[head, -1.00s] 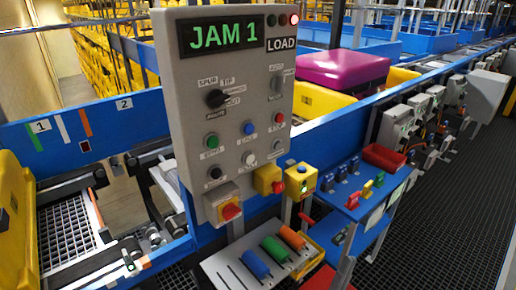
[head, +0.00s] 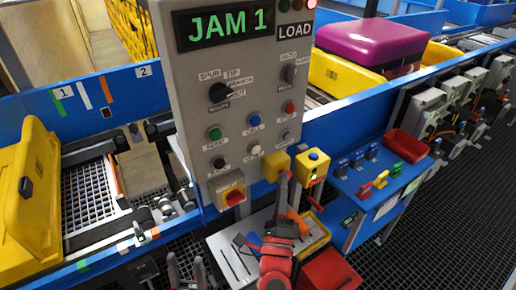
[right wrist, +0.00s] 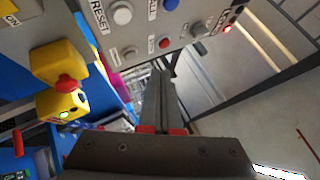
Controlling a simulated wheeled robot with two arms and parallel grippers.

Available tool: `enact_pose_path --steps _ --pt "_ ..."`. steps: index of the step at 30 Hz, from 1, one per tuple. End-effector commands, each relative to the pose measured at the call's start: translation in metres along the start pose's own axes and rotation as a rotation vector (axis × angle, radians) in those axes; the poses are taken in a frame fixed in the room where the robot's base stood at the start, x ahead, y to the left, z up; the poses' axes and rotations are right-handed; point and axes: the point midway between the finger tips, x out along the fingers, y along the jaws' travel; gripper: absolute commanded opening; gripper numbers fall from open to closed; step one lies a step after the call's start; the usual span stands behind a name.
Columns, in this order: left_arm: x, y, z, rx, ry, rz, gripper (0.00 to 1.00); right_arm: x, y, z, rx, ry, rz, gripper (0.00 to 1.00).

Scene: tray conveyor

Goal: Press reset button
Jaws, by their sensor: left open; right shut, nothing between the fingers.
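The grey control panel (head: 235,100) stands upright in the head view, with "JAM 1" lit in green. The white reset button (head: 255,150) is in its lower button row, below the blue button. In the right wrist view the white button (right wrist: 121,12) sits beside the "RESET" label at the top. My right gripper (head: 284,180) is shut and empty, below and right of the button and apart from it. Its closed fingers (right wrist: 160,78) also show in the right wrist view. My left gripper (head: 185,268) is open and empty at the bottom edge, below the panel.
Yellow boxes (head: 314,165) with a button and a red knob stick out near the panel's lower right. A red-and-yellow switch (head: 233,197) is at its lower left. A slider plate (head: 228,255) lies below. A blue shelf (head: 352,182) with a red bin (head: 407,146) is on the right.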

Motion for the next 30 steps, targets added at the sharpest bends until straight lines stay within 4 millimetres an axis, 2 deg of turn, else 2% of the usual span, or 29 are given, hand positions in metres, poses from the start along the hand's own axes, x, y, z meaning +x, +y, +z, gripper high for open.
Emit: enact_pose_path --steps 11,22,25,30 --pt "0.0 0.0 0.0 0.0 0.0 0.0 0.5 0.008 0.007 0.007 -0.003 -0.001 0.002 0.0" --pt "-0.004 0.0 0.001 0.0 0.0 0.0 0.5 0.043 0.03 0.031 -0.003 -0.001 -0.003 0.0" --pt "-0.011 0.001 0.002 0.0 0.0 0.0 0.5 0.05 0.041 0.035 -0.004 0.002 0.001 0.0" --pt "-0.014 0.001 0.002 0.0 0.0 0.0 0.5 0.06 0.044 0.043 -0.002 0.002 -0.002 0.0"
